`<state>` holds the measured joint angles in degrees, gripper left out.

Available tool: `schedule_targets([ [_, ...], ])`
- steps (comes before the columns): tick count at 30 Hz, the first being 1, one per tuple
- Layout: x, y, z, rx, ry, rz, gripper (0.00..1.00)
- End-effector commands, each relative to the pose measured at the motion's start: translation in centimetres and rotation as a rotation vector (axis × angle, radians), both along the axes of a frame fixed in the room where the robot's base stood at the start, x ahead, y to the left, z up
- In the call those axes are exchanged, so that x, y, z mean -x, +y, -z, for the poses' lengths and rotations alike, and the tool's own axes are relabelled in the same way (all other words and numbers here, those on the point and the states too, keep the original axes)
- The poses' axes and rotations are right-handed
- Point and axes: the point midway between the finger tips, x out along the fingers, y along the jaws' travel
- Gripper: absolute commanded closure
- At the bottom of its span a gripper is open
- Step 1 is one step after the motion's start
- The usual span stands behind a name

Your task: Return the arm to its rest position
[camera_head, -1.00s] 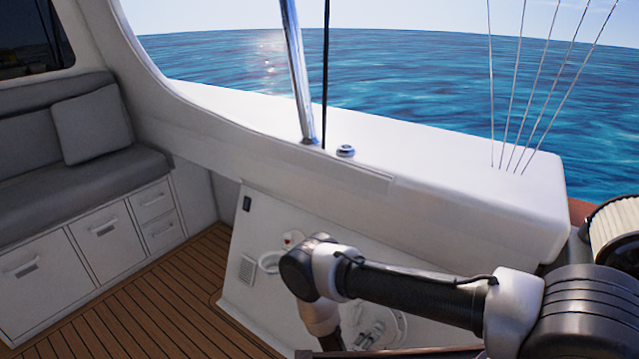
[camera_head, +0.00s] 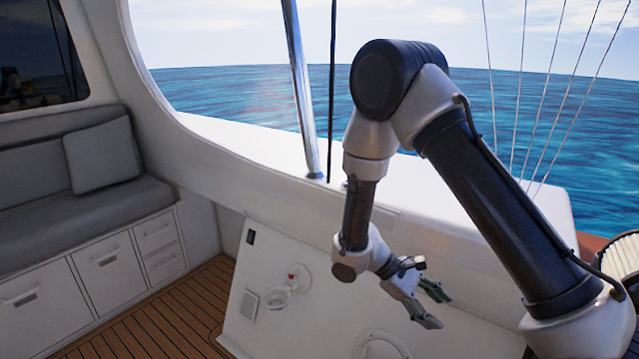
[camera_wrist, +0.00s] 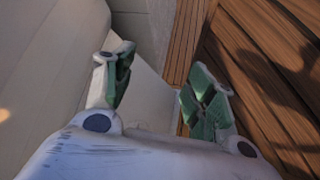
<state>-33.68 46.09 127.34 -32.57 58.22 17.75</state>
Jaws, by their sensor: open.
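My gripper (camera_head: 434,306) hangs at the end of my raised arm, right of centre in the head view, in front of the white side wall. Its two green-padded fingers are spread apart with nothing between them. In the wrist view my gripper (camera_wrist: 155,95) also shows open and empty, with white panelling and brown wooden planks beyond it. My arm's elbow stands high, against the sea and sky, and the forearm drops down from it.
A white slanted panel (camera_head: 265,325) with a red knob (camera_head: 292,276) and a round fitting stands below. A steel pole (camera_head: 302,95) rises from the white ledge. Thin lines (camera_head: 545,90) run up at right. A grey sofa (camera_head: 90,190) and open wooden floor (camera_head: 185,315) lie left.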

Motion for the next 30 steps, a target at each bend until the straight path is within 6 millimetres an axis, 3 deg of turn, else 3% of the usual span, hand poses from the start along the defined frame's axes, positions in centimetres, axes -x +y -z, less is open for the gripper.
schedule_targets([
  [1,0.3,-0.3,-2.4,-0.055,-0.02,0.046,0.44],
  [3,1.1,-0.8,-5.3,-0.132,-0.04,0.108,0.44],
  [12,5.7,-2.8,-15.7,-0.457,-0.228,0.341,0.44],
  [24,11.7,-6.2,-25.9,-0.768,-0.693,0.589,0.44],
  [30,13.4,-8.4,-30.0,-0.825,-0.918,0.608,0.44],
])
